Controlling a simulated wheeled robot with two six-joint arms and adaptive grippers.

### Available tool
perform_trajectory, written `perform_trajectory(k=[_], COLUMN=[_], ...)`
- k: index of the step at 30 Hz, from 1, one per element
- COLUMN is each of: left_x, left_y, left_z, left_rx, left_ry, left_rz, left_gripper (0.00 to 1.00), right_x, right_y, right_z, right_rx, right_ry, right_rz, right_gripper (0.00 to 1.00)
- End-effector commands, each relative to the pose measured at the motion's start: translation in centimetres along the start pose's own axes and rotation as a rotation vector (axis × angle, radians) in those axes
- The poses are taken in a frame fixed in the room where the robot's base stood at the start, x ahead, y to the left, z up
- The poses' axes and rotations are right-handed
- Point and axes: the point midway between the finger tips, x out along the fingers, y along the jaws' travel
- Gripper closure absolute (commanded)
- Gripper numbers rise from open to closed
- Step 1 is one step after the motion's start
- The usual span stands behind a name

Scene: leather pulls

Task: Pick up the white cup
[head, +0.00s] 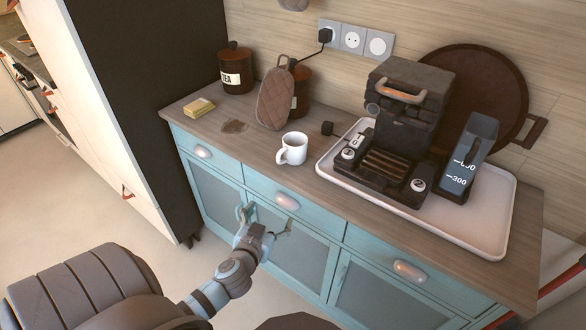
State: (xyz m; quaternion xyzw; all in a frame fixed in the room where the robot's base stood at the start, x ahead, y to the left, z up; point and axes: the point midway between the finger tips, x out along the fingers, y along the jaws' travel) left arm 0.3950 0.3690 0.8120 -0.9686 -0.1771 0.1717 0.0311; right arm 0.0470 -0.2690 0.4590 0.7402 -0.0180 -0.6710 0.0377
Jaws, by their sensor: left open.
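The white cup (296,147) stands upright on the wooden countertop, near its front edge and left of the white tray. Its handle points toward the front left. My left gripper (266,216) is open and empty. It is in front of the blue cabinet, lower in the picture than the cup and apart from it. My right gripper is not in view.
A white tray (493,238) holds a dark coffee machine (407,105) and a measuring container (468,158). Behind the cup are a quilted mitt (275,98), brown canisters (236,66) and a small dark block (327,128). A yellow sponge (199,107) and brown stain (234,126) are left.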

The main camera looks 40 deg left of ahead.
Motion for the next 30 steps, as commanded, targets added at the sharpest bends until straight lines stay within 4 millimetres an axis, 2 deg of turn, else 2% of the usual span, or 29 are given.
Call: perform_trajectory(k=[1, 3, 6, 8, 12, 15, 20, 27, 30], left_x=[-0.3, -1.6, -2.1, -1.1, 2.6, 4.5, 6.0, 10.0, 10.4], left_y=[0.3, 0.3, 0.1, 0.0, -0.2, -0.3, -0.3, -0.7, -0.6], left_z=[-3.5, -8.3, -11.8, -12.7, -14.1, -14.6, -15.1, -16.7, -16.7], left_rx=[-0.05, -0.117, -0.163, -0.167, -0.168, -0.166, -0.166, -0.166, -0.165], left_ry=[0.124, 0.253, 0.333, 0.34, 0.337, 0.334, 0.333, 0.332, 0.331], left_rz=[-0.001, 0.002, 0.005, 0.004, 0.001, 0.002, 0.003, 0.003, 0.005], left_gripper=[0.18, 0.18, 0.18, 0.18, 0.18, 0.18, 0.18, 0.18, 0.18], right_x=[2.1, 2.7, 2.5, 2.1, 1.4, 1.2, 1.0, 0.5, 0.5], right_y=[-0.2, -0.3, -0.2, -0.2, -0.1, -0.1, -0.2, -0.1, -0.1], right_z=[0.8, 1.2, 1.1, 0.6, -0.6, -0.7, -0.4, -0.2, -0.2], right_rx=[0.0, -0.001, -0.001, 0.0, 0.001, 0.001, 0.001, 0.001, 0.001], right_ry=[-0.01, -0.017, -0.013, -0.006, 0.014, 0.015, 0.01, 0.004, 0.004], right_rz=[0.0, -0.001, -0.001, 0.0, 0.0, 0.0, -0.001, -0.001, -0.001], right_gripper=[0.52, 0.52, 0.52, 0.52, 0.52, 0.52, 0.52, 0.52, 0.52])
